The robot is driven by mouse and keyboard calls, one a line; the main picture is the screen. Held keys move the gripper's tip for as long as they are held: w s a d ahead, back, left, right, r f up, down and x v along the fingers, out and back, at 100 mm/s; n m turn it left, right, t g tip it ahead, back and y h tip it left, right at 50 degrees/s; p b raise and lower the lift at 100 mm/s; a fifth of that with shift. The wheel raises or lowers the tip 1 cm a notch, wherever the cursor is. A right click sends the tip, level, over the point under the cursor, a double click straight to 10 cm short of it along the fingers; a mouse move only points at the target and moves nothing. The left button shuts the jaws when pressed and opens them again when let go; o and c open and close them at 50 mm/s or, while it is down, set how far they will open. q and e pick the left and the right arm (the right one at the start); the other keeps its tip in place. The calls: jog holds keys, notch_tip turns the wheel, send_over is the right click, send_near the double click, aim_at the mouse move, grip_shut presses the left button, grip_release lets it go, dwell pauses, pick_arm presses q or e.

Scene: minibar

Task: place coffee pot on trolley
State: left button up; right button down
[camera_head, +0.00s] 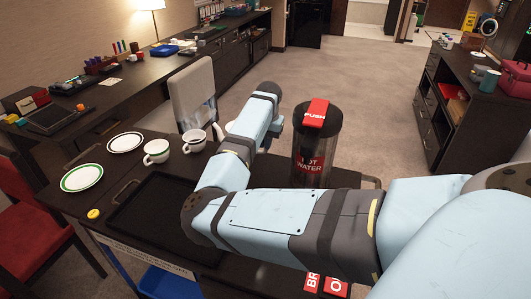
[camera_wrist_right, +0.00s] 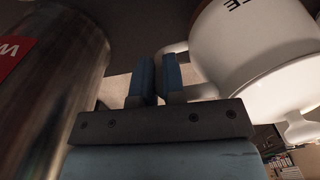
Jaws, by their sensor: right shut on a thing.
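The coffee pot is the white pot (camera_wrist_right: 255,50) with dark lettering at upper right in the right wrist view. In the head view my right arm hides most of it; a small white part (camera_head: 221,133) shows left of the forearm. My right gripper (camera_wrist_right: 155,78) is shut on the pot's white handle, its blue fingers close together. The trolley (camera_head: 113,167) has a dark top and spans the middle of the head view, under my right arm. I cannot tell whether the pot's base touches the trolley. My left gripper is not in view.
A hot water dispenser (camera_head: 320,145) with a red lid stands right of the forearm, close to the gripper. White cups (camera_head: 157,151), plates (camera_head: 82,178) and a black tray (camera_head: 150,220) are on the trolley's left.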

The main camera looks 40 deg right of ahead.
jog(key=shift+f, duration=2)
jog(key=c, duration=1.2)
grip_release()
jog(key=shift+f, duration=0.1)
notch_tip(320, 180, up, 12)
jog(key=p, duration=0.1)
jog(key=shift+s+d, duration=0.15)
jog(key=shift+s, duration=0.15)
jog(key=shift+r, duration=0.2)
